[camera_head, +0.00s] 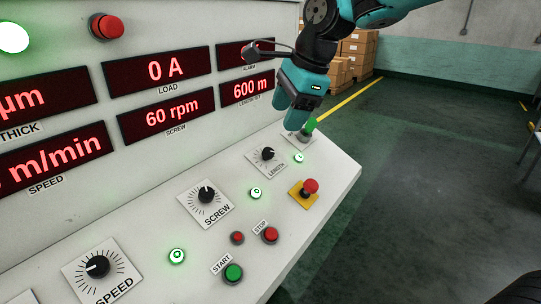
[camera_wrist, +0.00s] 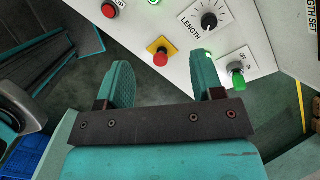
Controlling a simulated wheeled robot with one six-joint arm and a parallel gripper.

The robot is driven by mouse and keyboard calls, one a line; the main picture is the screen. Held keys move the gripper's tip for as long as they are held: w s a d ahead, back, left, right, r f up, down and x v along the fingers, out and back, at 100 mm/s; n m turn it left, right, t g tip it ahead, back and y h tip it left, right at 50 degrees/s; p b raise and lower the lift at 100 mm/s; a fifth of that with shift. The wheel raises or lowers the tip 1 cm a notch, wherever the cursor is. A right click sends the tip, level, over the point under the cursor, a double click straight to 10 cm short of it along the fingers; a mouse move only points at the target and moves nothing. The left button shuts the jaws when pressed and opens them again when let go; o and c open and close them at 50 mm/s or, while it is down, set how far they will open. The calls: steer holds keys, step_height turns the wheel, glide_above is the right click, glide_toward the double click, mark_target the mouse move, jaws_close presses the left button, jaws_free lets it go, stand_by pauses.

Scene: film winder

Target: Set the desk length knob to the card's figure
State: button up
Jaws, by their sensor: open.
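The length knob (camera_head: 267,153) is a black dial with a white pointer on a white plate labelled LENGTH, on the sloping desk. It also shows in the wrist view (camera_wrist: 209,20). The length display (camera_head: 247,89) above reads 600 m. No card can be made out in either view. My gripper (camera_head: 297,118) is above the desk's far right end, near the green selector. In the wrist view, its two teal fingers (camera_wrist: 163,75) are apart with nothing between them. The length knob lies beyond the right fingertip, and nothing touches it.
A red emergency stop (camera_head: 310,186) on a yellow plate stands right of the length knob. A green selector (camera_head: 309,126) is at the desk's far end. The screw knob (camera_head: 206,194) and speed knob (camera_head: 97,266) sit nearer. Open floor lies to the right.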

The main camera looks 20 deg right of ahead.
mark_target(269, 151)
steer(key=w+d+m+t, duration=0.1)
steer(key=w+d+m, duration=0.3)
steer(key=w+m, duration=0.5)
steer(key=shift+h, duration=0.3)
steer(key=x, duration=0.6)
steer(key=p+x, duration=0.1)
steer(key=x, duration=1)
steer(key=shift+s+d+f+p, duration=0.25)
steer(key=shift+f+p, duration=0.15)
steer(key=shift+f, duration=0.1)
steer(key=shift+c, duration=0.4)
